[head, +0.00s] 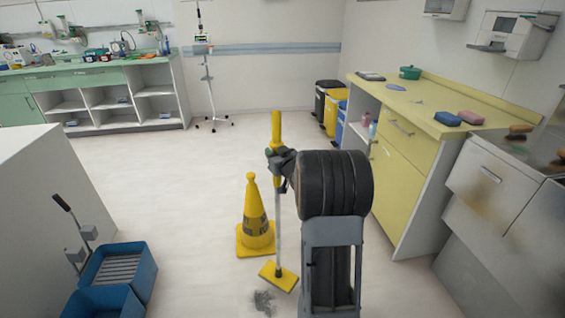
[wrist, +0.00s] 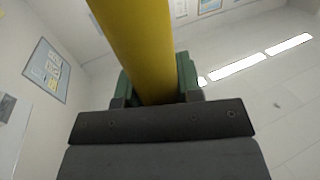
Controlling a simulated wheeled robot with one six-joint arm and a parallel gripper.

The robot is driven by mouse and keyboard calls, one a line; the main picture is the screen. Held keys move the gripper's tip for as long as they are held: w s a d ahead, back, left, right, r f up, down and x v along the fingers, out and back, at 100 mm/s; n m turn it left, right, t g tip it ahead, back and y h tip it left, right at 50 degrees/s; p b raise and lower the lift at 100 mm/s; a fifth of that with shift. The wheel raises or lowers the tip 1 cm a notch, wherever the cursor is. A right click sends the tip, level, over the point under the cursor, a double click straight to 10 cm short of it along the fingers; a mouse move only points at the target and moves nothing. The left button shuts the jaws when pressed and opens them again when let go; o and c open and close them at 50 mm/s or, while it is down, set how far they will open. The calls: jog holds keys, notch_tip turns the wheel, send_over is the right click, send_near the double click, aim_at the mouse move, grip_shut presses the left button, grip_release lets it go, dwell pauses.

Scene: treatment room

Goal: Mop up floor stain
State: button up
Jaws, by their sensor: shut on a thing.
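A mop with a yellow upper handle (head: 276,130), a grey lower pole and a flat yellow head (head: 278,277) stands nearly upright in the head view. My gripper (head: 281,168) is shut on the mop's yellow handle. The yellow handle (wrist: 138,50) also runs between the green-grey fingers of my gripper (wrist: 158,85) in the wrist view. A dark grey patchy stain (head: 263,302) lies on the pale floor just in front of the mop head, slightly left of it. The mop head is beside the stain, apart from it; whether it touches the floor is hard to tell.
A yellow caution cone (head: 254,215) stands just left of the mop pole. A blue mop bucket (head: 120,272) is at the lower left. A yellow counter (head: 408,165) is on the right, with bins (head: 335,108) beyond it. Open floor lies behind the cone.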

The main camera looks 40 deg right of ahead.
jog(key=shift+m+h, duration=0.3)
jog(key=shift+h, duration=0.2)
jog(key=shift+s+d+f+b, duration=0.25)
jog(key=shift+d+f+b, duration=0.4)
jog(key=shift+f+b, duration=0.45)
jog(key=shift+s+d+f+b, duration=0.2)
jog(key=shift+d+f+b, duration=0.5)
jog(key=shift+b, duration=0.55)
jog(key=shift+a+f, duration=0.1)
jog(key=shift+a, duration=0.05)
